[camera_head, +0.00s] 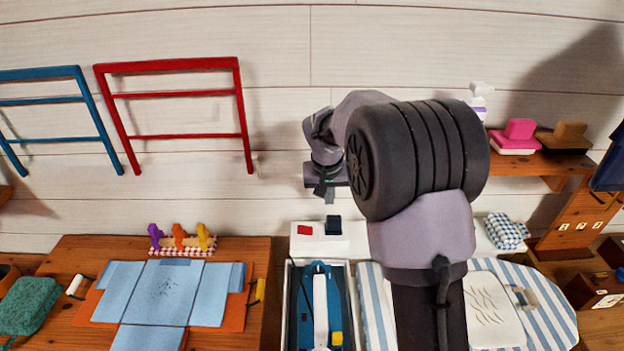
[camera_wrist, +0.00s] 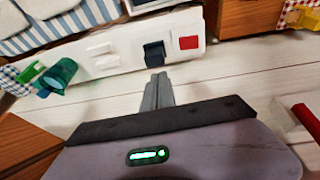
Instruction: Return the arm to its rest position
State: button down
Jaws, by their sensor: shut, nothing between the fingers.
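My gripper (camera_head: 325,191) hangs at the end of my raised, folded arm, in front of the white plank wall in the head view. Its fingers point down, above a white panel (camera_head: 318,240) with a red square and a dark block. In the wrist view my gripper (camera_wrist: 157,84) shows its two grey fingers together, with nothing between them. The fingertips appear just short of the dark block (camera_wrist: 154,53) in that picture; I cannot tell the distance. My large arm joint hides part of the wall and the striped board behind it.
A blue rack (camera_head: 62,102) and a red rack (camera_head: 178,95) are on the wall at left. A desk (camera_head: 70,255) holds a light-blue folded cloth (camera_head: 165,290). A tray (camera_head: 290,300) holds a blue device. A striped board (camera_head: 545,300) and a shelf (camera_head: 520,166) are at right.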

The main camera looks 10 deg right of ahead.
jog(key=s+a+r+m+t+y+b, duration=0.15)
jog(key=s+r, duration=0.35)
jog(key=s, duration=0.5)
jog(key=s+a+r+b, duration=0.25)
jog(key=s+r, duration=0.35)
jog(key=s, duration=0.3)
jog(key=s+a+f+y, duration=0.1)
jog(key=s+a, duration=0.1)
jog(key=s, duration=0.5)
jog(key=s+a+f+t+y+b, duration=0.1)
jog(key=s+f, duration=0.1)
jog(key=s, duration=0.6)
jog(key=shift+s+a, duration=0.25)
jog(key=shift+a, duration=0.15)
jog(key=shift+m, duration=0.25)
